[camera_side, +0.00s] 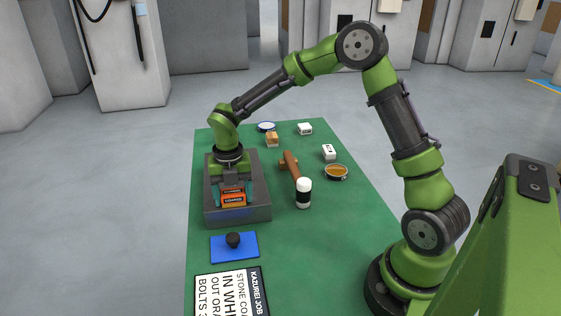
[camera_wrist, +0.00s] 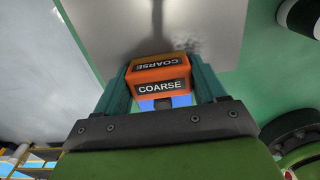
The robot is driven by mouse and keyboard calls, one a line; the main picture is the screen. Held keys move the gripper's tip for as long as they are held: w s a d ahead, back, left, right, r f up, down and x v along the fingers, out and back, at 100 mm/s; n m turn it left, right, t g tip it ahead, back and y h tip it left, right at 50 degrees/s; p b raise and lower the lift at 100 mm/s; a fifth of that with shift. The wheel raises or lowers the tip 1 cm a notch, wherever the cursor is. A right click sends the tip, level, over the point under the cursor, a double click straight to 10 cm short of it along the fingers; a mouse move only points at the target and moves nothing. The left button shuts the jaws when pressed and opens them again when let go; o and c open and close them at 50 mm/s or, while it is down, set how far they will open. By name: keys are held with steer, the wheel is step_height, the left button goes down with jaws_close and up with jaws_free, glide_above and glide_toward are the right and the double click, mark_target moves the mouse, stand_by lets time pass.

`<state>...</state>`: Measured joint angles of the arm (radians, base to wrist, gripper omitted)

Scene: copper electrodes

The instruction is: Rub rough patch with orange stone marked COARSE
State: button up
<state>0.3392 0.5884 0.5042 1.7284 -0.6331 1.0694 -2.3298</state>
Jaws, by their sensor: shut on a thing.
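The orange stone marked COARSE (camera_side: 233,199) is between the teal fingers of my gripper (camera_side: 232,190). In the wrist view the stone (camera_wrist: 158,86) shows the word COARSE on two faces, and my gripper (camera_wrist: 160,76) is shut on it from both sides. The grey metal block (camera_side: 237,214) lies beneath my gripper, with the stone over its top. I cannot tell whether the stone touches it. Any part of the patch under the stone is hidden.
A blue mat (camera_side: 248,254) with a black knob (camera_side: 233,240) and a printed sign (camera_side: 230,292) lie in front. Green table is clear at front right.

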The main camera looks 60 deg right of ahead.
mark_target(239, 185)
steer(key=shift+w+d, duration=2.45)
steer(key=shift+d, duration=0.15)
steer(key=shift+s+d, duration=0.5)
steer(key=shift+s, duration=0.15)
steer(key=shift+s+a, duration=0.3)
steer(key=shift+a, duration=0.15)
steer(key=shift+s+a, duration=2.1)
steer(key=shift+a, duration=0.05)
steer(key=shift+s+d, duration=0.15)
steer(key=shift+s, duration=0.4)
steer(key=shift+s+d, duration=0.25)
steer(key=shift+w+d, duration=2.45)
steer(key=shift+w, duration=0.05)
steer(key=shift+w+d+r, duration=0.1)
steer(key=shift+w+r, duration=0.05)
steer(key=shift+r, duration=0.5)
steer(key=shift+w+d+r, duration=0.1)
steer(key=shift+r, duration=3.35)
